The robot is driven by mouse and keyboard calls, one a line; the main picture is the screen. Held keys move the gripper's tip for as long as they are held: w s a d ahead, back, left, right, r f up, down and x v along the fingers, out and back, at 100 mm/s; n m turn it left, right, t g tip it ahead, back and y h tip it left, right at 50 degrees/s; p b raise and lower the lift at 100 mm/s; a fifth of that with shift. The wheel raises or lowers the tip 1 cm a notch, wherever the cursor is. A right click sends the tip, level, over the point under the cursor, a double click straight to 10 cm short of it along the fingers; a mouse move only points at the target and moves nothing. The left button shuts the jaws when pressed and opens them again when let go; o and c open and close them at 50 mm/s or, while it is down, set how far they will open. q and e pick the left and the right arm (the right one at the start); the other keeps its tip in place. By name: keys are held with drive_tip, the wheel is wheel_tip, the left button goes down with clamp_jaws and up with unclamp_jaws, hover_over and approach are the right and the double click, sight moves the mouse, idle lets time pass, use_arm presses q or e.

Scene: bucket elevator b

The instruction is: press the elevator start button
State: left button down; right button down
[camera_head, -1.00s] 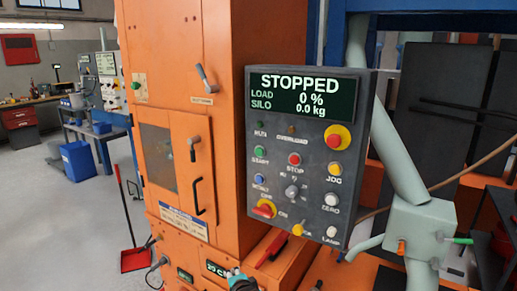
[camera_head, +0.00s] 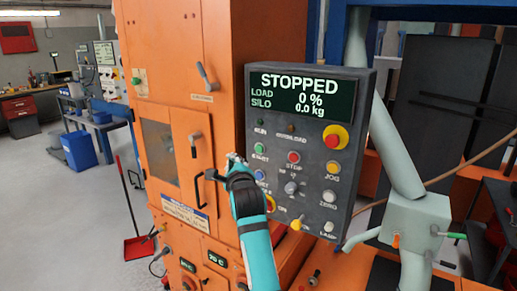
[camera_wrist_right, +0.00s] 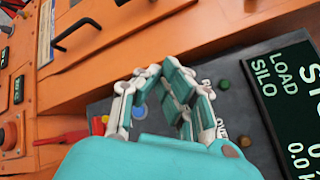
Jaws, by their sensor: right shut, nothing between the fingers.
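The control panel (camera_head: 312,225) is a dark grey box on the front of the orange machine, and its display (camera_head: 303,95) reads STOPPED, load 0 %, silo 0.0 kg. The green start button (camera_head: 260,148) is at the panel's left, below the run lamp (camera_head: 260,122). My right gripper (camera_head: 236,158) is shut and empty, just left of and slightly below the start button. I cannot tell whether it touches the panel. In the right wrist view my gripper's fingers (camera_wrist_right: 160,72) reach over the panel beside a blue button (camera_wrist_right: 139,112); the start button is not clearly visible there.
The red stop button (camera_head: 293,157) is right of start. A red emergency mushroom button (camera_head: 336,137) is at upper right. My forearm covers the panel's lower left.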

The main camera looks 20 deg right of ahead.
sight(259, 149)
drive_tip(key=shift+w+d, duration=0.1)
drive_tip(key=w+d, duration=0.1)
drive_tip(key=d, duration=0.1)
drive_tip(key=w+d, duration=0.4)
drive_tip(key=shift+w+d+b, duration=0.15)
drive_tip(key=shift+d+b, duration=0.25)
idle(1.6)
drive_tip(key=shift+w+d, duration=0.25)
drive_tip(key=shift+d, duration=0.05)
drive_tip(key=shift+w+d, duration=0.25)
drive_tip(key=shift+d, duration=0.15)
idle(0.7)
drive_tip(key=shift+a, duration=0.1)
drive_tip(key=shift+s+a+p, duration=0.55)
drive_tip(key=shift+a+p, duration=0.05)
